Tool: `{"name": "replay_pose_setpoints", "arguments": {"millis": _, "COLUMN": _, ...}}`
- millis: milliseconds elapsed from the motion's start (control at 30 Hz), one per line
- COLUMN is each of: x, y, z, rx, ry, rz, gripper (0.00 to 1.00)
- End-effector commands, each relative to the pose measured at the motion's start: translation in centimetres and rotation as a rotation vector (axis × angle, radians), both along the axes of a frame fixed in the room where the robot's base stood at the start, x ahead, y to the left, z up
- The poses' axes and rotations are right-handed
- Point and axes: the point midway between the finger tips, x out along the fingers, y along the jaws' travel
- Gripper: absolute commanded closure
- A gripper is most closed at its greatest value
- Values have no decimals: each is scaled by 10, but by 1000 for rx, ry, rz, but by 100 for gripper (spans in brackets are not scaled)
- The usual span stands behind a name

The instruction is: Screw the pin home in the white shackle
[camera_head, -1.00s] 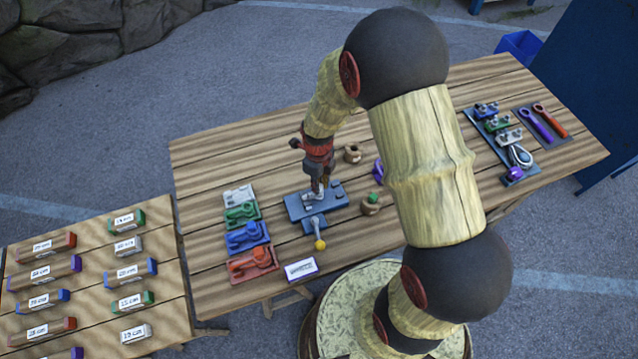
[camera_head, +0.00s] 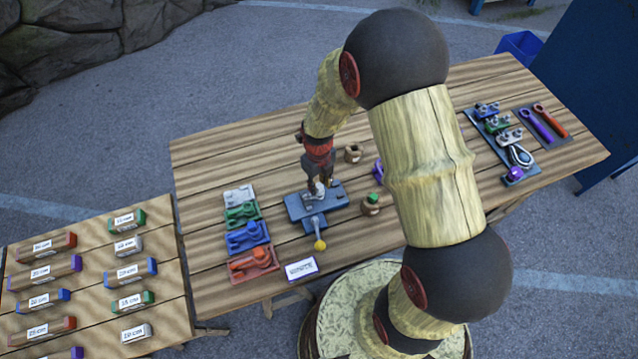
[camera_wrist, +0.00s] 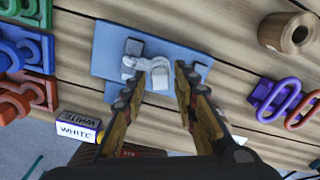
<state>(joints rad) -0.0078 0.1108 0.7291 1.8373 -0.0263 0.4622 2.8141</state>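A white shackle (camera_wrist: 150,66) sits on the blue-grey fixture block (camera_wrist: 112,62) in the wrist view. Its curved body and pale blocky ends show, but I cannot tell how far its pin is in. My gripper (camera_wrist: 160,80) has its two fingers apart, one on each side of the shackle's near end, with nothing visibly clamped. In the head view my gripper (camera_head: 319,191) points down over the fixture block (camera_head: 298,209); the shackle is mostly hidden there by the fingers.
A yellow-knobbed lever (camera_head: 319,244) projects from the fixture's front. Wooden pots (camera_head: 353,153) stand right. A dark board with shackles (camera_head: 513,136) lies at the far right.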

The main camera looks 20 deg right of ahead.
Motion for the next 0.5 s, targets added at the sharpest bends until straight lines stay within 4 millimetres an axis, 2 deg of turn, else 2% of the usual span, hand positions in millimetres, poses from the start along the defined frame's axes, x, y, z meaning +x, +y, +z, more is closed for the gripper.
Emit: {"name": "replay_pose_setpoints", "arguments": {"millis": 500, "x": 0, "y": 0, "z": 2, "rx": 0, "ry": 0, "rz": 1, "gripper": 68}}
